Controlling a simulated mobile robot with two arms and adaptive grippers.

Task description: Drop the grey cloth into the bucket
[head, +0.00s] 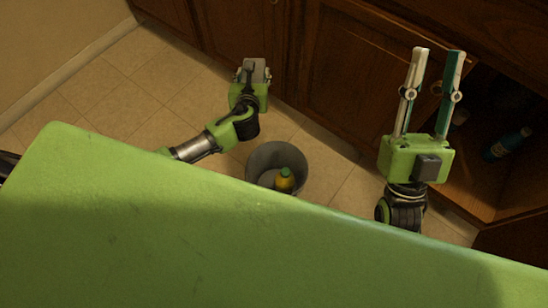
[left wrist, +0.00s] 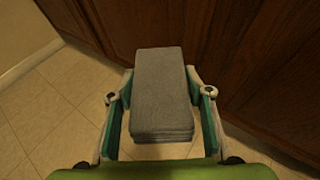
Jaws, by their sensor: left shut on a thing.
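The grey cloth (left wrist: 160,90) is a folded, layered block between the fingers of my left gripper (left wrist: 160,98) in the left wrist view. In the head view the cloth (head: 260,72) shows as a small grey patch at the end of my left gripper (head: 254,74). The grey bucket (head: 257,163) stands on the floor, below and slightly right of that gripper in the head view. Its lower front is hidden by the green surface. My right gripper (head: 432,78) is open and empty, its fingers apart, at the right of the head view.
A yellow item with a green top (head: 285,181) is in the bucket. Brown cabinet doors (head: 335,80) stand behind my left gripper. An open cabinet at right holds a bottle (head: 508,143). A green surface (head: 180,240) fills the foreground. Tiled floor (head: 100,95) is clear at left.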

